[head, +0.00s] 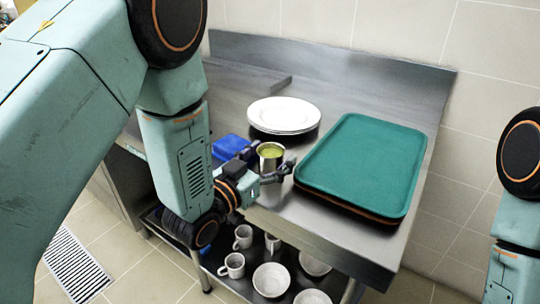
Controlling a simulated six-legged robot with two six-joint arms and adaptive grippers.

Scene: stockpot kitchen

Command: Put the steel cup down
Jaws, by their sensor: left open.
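The steel cup (271,163) is upright on the steel worktop and holds something yellow-green. My left gripper (267,166) is open around the cup, with one finger on its left and the other on its front right. The fingers and palm hide part of the cup's lower side. I cannot tell whether the fingers touch it. Part of my right arm shows at the right edge, but its gripper is out of view.
A green tray (365,165) lies on the worktop (330,222) to the right of the cup. White plates (284,114) are stacked behind it. A blue object (230,146) lies to the left. Mugs (233,265) and bowls (271,280) stand on the lower shelf.

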